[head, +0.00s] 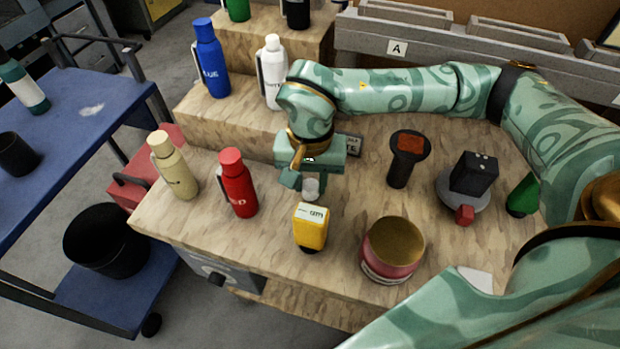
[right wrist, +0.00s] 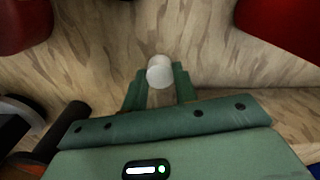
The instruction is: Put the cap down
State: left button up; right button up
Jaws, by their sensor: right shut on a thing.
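The cap (head: 311,188) is a small whitish cylinder. My right gripper (head: 303,183) points down over the wooden bench and is shut on the cap. In the right wrist view the cap (right wrist: 160,72) sits between the fingertips (right wrist: 159,88), with wood grain behind it. In the head view it appears just above the yellow item (head: 311,228). I cannot tell how high the cap is above the bench. My left gripper is not in view.
A red bottle (head: 238,184) and a cream bottle (head: 174,166) stand left of the gripper. A round tin (head: 391,252), a dark tool (head: 404,160) and a black block (head: 474,172) stand to the right. Blue (head: 210,60) and white (head: 272,72) bottles stand on the raised step behind.

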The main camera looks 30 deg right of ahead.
aim_at(311, 185)
jog(key=o, duration=0.9)
jog(key=shift+f, duration=0.15)
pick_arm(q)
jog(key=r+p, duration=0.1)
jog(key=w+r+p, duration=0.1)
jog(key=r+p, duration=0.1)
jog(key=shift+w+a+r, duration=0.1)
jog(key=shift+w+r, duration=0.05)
pick_arm(e)
notch_tip(311, 185, up, 12)
jog(key=shift+r, duration=0.2)
